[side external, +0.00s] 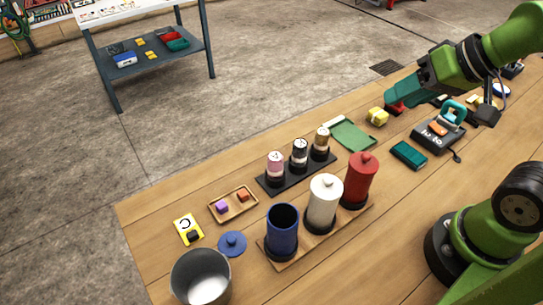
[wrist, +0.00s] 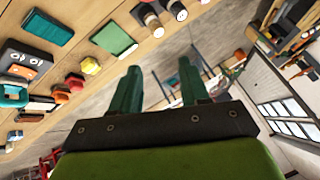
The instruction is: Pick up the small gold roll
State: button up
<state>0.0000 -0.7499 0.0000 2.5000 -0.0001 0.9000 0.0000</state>
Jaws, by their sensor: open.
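The small gold roll (side external: 320,143) stands upright at the right end of a black holder (side external: 272,190), beside a black-and-white roll (side external: 299,154) and a pink-and-white roll (side external: 275,167). Rolls also show at the top of the wrist view; the one closest to the green tray (wrist: 148,17) appears to be the gold one. My gripper (side external: 407,90) is open and empty, above the far side of the table and to the right of the gold roll. Its two green fingers (wrist: 160,78) show spread apart in the wrist view, with nothing between them.
A green tray (side external: 352,136) and a yellow block (side external: 377,117) lie between the roll and my gripper. Tall blue (side external: 283,226), white (side external: 324,196) and red (side external: 360,178) canisters stand in front of the rolls. A teal box (side external: 408,155) lies at right. The table's left front area holds small items.

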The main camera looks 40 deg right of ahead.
jog(key=shift+o, duration=0.3)
jog(key=o, duration=0.4)
jog(key=shift+f, duration=0.1)
